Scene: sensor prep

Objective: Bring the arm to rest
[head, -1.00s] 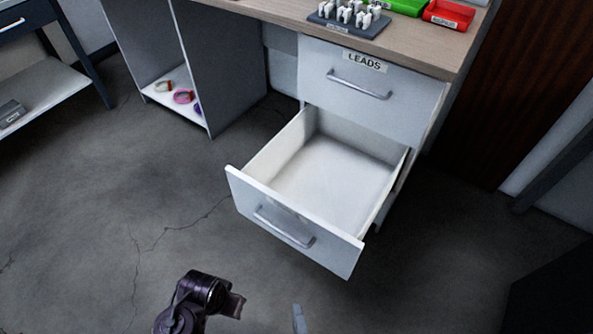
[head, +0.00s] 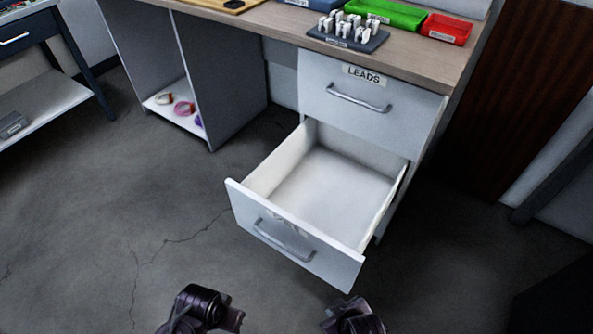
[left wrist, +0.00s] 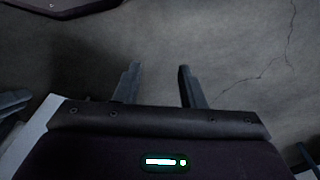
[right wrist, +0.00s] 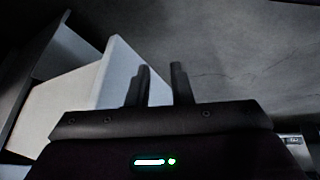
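My left gripper (left wrist: 159,72) shows in the left wrist view with its two fingers apart and nothing between them, above bare floor. My right gripper (right wrist: 161,72) shows in the right wrist view with a narrower gap between its fingers, also empty. White panels, apparently of the open drawer, lie behind and left of its fingers; contact cannot be told. In the head view only dark parts of my two arms show at the bottom edge; neither set of fingertips shows there.
The lower drawer (head: 322,193) is pulled out and looks empty. The upper drawer (head: 350,108), labelled LEADS, is shut. The worktop (head: 270,22) holds a rack (head: 347,38), a green bin (head: 385,14) and a red bin (head: 447,29). Floor left of the drawer is clear.

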